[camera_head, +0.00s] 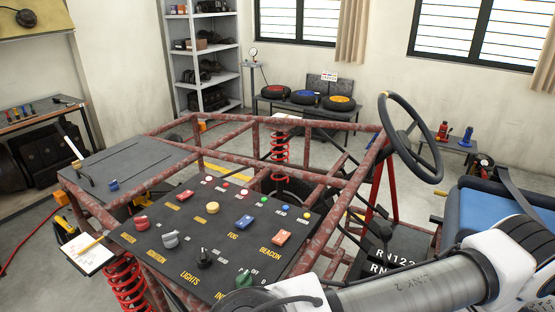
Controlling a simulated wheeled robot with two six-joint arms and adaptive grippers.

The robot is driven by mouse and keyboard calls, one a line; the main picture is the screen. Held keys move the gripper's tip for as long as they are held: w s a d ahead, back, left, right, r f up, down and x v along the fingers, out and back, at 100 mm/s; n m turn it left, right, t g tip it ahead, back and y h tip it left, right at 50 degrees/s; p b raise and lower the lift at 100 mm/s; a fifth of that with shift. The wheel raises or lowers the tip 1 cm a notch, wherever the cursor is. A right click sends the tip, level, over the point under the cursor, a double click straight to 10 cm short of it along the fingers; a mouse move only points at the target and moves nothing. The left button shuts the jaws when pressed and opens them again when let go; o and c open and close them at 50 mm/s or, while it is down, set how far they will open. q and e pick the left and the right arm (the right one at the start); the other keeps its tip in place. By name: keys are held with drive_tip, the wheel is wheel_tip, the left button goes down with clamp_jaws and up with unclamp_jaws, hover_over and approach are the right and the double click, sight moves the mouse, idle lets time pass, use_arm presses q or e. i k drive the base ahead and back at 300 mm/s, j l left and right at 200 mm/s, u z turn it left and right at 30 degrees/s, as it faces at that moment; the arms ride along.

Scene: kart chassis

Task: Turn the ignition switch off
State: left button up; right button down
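A dark control panel (222,240) is mounted on the red kart frame. Yellow lettering reading IGNITION stands near its front left edge. The grey rotary knob (170,240) sits just above that label. I cannot clearly tell which position the knob points to. A red knob (141,223) is to its left, and a black knob (204,259) above the LIGHTS label is to its right. A green knob (244,279) is farther right, close to my white and grey right arm, which crosses the lower right. Neither gripper shows.
A steering wheel (411,138) rises at the right. A clipboard (89,256) hangs at the left. The space above the ignition knob is clear.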

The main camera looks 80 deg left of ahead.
sight(170, 240)
drive_tip(key=l+u, duration=0.2)
drive_tip(key=u, duration=0.2)
drive_tip(key=k+l+u, duration=0.15)
drive_tip(key=u, duration=0.2)
drive_tip(key=k+l+u, duration=0.1)
drive_tip(key=u, duration=0.3)
drive_tip(key=i+j+u, duration=0.1)
drive_tip(key=u, duration=0.35)
drive_tip(key=i+u, duration=0.1)
drive_tip(key=u, duration=0.4)
drive_tip(key=i+u, duration=0.1)
drive_tip(key=u, duration=0.35)
drive_tip(key=i+u, duration=0.1)
drive_tip(key=u, duration=0.35)
